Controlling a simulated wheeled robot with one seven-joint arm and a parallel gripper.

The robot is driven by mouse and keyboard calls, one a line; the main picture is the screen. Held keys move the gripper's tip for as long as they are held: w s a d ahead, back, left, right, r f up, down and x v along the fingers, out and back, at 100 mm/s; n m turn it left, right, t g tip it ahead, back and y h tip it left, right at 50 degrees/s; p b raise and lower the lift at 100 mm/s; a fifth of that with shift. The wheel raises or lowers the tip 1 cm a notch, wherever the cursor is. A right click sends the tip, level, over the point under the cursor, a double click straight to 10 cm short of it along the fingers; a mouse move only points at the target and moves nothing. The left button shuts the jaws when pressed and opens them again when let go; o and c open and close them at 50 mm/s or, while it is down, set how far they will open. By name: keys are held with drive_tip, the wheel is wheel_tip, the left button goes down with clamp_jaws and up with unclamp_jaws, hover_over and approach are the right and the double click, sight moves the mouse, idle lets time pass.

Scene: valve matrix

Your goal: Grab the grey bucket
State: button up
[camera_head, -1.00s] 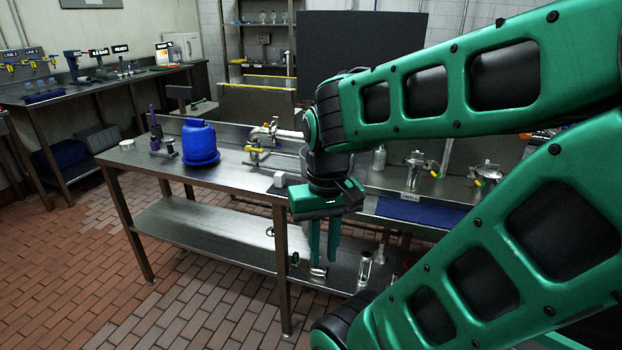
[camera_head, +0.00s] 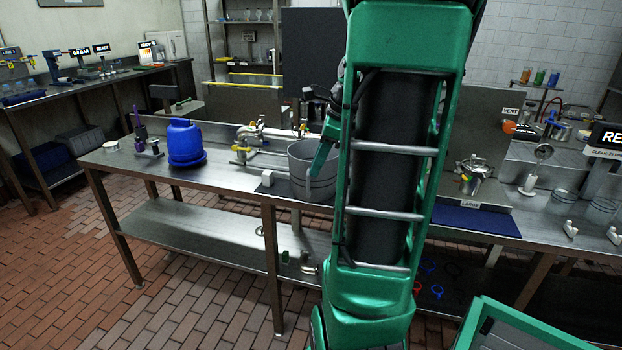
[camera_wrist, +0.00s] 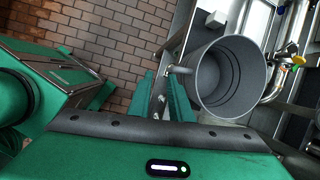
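The grey bucket (camera_head: 299,168) stands upright on the metal workbench, right of the blue container. In the wrist view the bucket (camera_wrist: 228,80) shows its open round mouth and empty-looking inside, with a small handle piece (camera_wrist: 181,70) on its left side. My gripper (camera_wrist: 160,82) is open, its two green fingers apart, just left of the bucket and near that handle piece. In the head view a green finger of my gripper (camera_head: 320,160) overlaps the bucket's front right side. Whether it touches is unclear. My arm hides the bucket's right surroundings.
A blue container (camera_head: 186,140) stands left on the bench (camera_head: 225,178). Metal pipework with yellow handles (camera_head: 250,140) lies behind the bucket, and a small white block (camera_head: 267,178) is close to its left.

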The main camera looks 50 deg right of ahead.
drive_tip(key=shift+w+d+f+m, duration=0.4)
drive_tip(key=shift+w+f, duration=0.3)
drive_tip(key=shift+f, duration=0.9)
drive_tip(key=shift+w+d+f+m, duration=0.35)
drive_tip(key=shift+w+f, duration=0.3)
drive_tip(key=shift+f, duration=1)
drive_tip(key=shift+w+d+f+m, duration=0.25)
drive_tip(key=shift+w+f+m, duration=0.35)
drive_tip(key=shift+f, duration=1)
drive_tip(key=shift+w, duration=0.1)
clamp_jaws()
